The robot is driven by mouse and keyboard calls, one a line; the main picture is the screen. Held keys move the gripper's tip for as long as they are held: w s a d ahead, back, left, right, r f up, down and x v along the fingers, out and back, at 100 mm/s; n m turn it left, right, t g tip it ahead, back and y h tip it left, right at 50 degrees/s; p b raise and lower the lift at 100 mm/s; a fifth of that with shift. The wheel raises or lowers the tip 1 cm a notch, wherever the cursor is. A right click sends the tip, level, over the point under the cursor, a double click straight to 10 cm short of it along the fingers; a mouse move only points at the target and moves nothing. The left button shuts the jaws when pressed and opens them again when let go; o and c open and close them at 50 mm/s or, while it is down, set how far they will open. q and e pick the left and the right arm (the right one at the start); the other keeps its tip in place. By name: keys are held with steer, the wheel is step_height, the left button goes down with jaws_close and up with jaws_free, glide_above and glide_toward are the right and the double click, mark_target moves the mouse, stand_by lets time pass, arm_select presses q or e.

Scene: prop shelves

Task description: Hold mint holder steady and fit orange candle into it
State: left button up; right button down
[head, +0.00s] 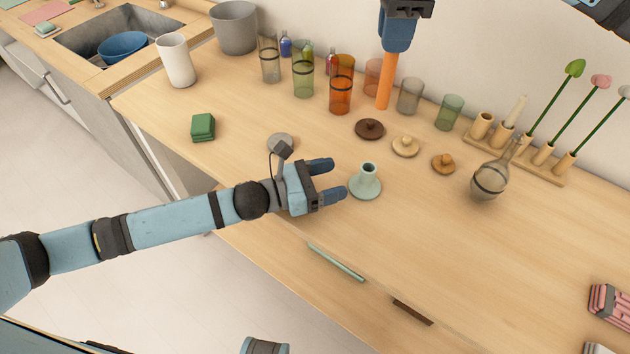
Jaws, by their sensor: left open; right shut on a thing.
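The mint candle holder (365,186), a round base with a short hollow neck, stands upright on the wooden counter. My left gripper (335,182) is open just to the left of it, its two blue fingers pointing at the holder with a small gap visible. The orange candle (385,84) hangs upright from my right gripper (397,32), which is shut on its upper end. The candle is behind and above the holder, in front of the back wall. Its lower end overlaps the row of glasses in the picture, so its exact height is unclear.
Tinted glasses, including an orange one (341,86), line the back. Several lids, one dark brown (369,129), lie behind the holder. A round flask (490,180) and a wooden rack (545,172) stand right. A green block (203,127) lies left.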

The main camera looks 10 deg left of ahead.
mark_target(368, 170)
arm_select(q)
steer(key=x, duration=0.8)
steer(key=shift+w+d, duration=0.1)
steer(key=shift+d, duration=0.1)
steer(key=c, duration=1.1)
arm_select(e)
step_height(368, 170, down, 15)
steer(key=shift+r, duration=0.2)
